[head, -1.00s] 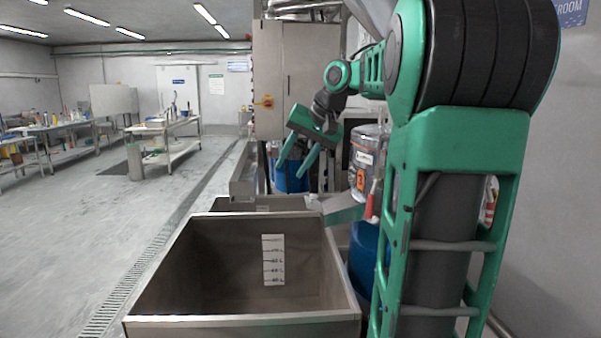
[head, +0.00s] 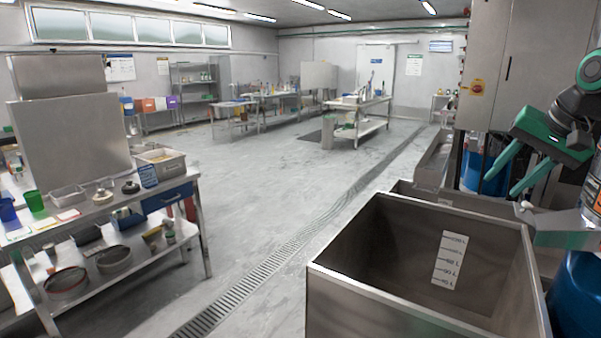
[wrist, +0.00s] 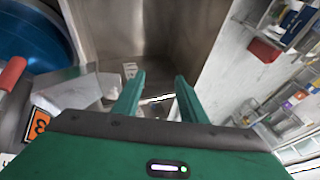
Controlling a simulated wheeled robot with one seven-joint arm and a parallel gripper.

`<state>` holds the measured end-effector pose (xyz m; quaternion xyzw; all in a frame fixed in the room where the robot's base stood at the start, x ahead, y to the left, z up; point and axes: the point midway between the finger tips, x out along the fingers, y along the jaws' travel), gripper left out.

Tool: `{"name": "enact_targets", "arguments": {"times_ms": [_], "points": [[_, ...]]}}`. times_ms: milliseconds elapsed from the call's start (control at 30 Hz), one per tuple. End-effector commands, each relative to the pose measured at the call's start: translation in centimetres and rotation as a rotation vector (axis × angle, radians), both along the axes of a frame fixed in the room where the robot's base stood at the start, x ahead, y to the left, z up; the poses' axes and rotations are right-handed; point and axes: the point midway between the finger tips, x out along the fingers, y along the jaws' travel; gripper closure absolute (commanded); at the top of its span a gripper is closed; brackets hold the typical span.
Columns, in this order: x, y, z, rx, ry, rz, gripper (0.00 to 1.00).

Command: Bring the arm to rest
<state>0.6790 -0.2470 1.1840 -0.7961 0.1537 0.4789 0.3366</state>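My gripper (head: 511,170) is at the right of the head view, in front of the steel cabinet and beyond the large steel bin. Its two green fingers are apart and point down and to the left. In the wrist view my gripper (wrist: 158,98) shows the two fingers spread with nothing between them. The inside of a steel container lies beyond the fingers there. Most of my arm is cut off by the right edge of the head view.
The open steel bin (head: 335,275) with a litre scale stands at the lower right. A blue drum (head: 578,300) is beside it. A steel cabinet (head: 490,95) stands behind. A cluttered table (head: 200,232) is at left. The floor between is clear, with a drain grate (head: 240,290).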

Motion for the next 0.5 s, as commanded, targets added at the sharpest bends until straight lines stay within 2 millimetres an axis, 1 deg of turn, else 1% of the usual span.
{"name": "enact_targets", "arguments": {"times_ms": [33,67,100,167,200,267,300,367,400,500], "points": [[-1.7,1.3,-1.8,-0.007,0.036,0.011,0.62],[-2.8,1.8,-3.1,-0.014,0.061,0.016,0.62],[-4.6,2.5,-4.9,-0.025,0.098,0.026,0.62],[-7.4,3.6,-7.6,-0.040,0.158,0.042,0.62],[-9.3,4.2,-9.3,-0.050,0.196,0.055,0.62],[-12.2,5.0,-11.8,-0.064,0.254,0.074,0.62],[-14.2,5.5,-13.3,-0.072,0.292,0.088,0.62],[-17.0,6.1,-15.4,-0.084,0.345,0.108,0.62],[-18.7,6.4,-16.5,-0.090,0.377,0.121,0.62],[-22.4,7.0,-18.9,-0.103,0.445,0.150,0.62]]}}
